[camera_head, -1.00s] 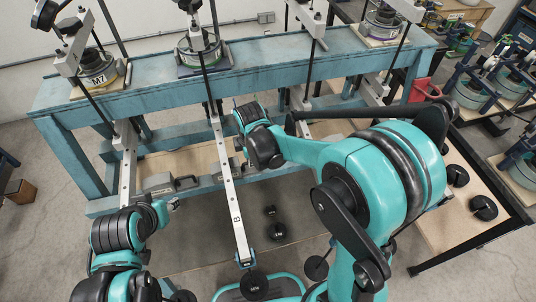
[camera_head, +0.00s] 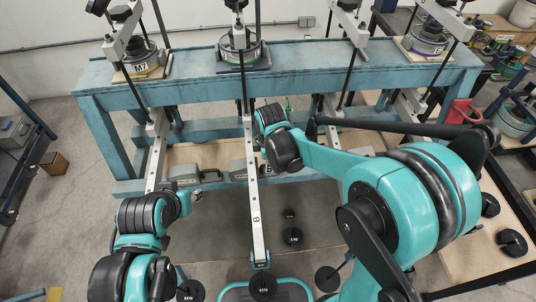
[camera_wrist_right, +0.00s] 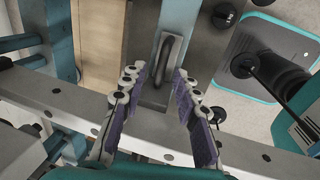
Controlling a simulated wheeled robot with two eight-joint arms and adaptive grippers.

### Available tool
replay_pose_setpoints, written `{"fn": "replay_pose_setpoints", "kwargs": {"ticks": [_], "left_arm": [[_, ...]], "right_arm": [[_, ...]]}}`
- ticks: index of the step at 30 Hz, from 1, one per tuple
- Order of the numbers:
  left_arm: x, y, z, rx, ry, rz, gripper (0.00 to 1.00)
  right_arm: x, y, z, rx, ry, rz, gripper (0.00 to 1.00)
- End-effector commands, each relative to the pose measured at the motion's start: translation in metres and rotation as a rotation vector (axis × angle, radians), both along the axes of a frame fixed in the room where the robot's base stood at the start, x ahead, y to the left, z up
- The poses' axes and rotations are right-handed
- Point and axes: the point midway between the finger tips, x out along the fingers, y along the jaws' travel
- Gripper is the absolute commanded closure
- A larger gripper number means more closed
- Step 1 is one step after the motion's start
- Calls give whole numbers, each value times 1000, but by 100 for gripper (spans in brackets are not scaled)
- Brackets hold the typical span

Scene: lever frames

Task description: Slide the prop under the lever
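The lever marked B (camera_head: 254,190) is a pale bar running from the teal frame toward me; it crosses the right wrist view (camera_wrist_right: 250,153). A grey prop block with a black handle (camera_wrist_right: 168,58) lies at the frame's lower rail. Its handle sticks out on one side of the bar; how far the block reaches beneath the bar is unclear. My right gripper (camera_wrist_right: 158,78) is open above the bar, its two fingers on either side of the handle with gaps. In the head view its fingertips are hidden behind the right arm. My left gripper (camera_head: 193,196) is small at the left; its fingers are unclear.
Another grey block with a handle (camera_head: 187,174) sits on the rail near the left lever (camera_head: 155,150). Black weights (camera_head: 293,236) stand on the floor right of lever B, and one hangs at its near end (camera_head: 262,285). A wooden-topped table (camera_head: 460,245) is at the right.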

Motion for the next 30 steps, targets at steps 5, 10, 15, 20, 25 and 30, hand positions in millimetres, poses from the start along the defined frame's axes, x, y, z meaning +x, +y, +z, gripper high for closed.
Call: {"fn": "replay_pose_setpoints", "kwargs": {"ticks": [5, 10, 15, 20, 25, 30], "left_arm": [[0, 0, 0, 0, 0, 0, 60], [0, 0, 0, 0, 0, 0, 60], [0, 0, 0, 0, 0, 0, 60], [0, 0, 0, 0, 0, 0, 60], [0, 0, 0, 0, 0, 0, 60], [0, 0, 0, 0, 0, 0, 60]], "right_arm": [[-7, 0, 33, 0, 0, 1, 69], [-15, 0, 71, 1, 0, 1, 69], [-20, 1, 97, 1, 0, 2, 69], [-22, 1, 108, 1, 0, 2, 69], [-22, 1, 110, 1, 0, 2, 69], [-22, 1, 110, 1, 0, 2, 69]]}}
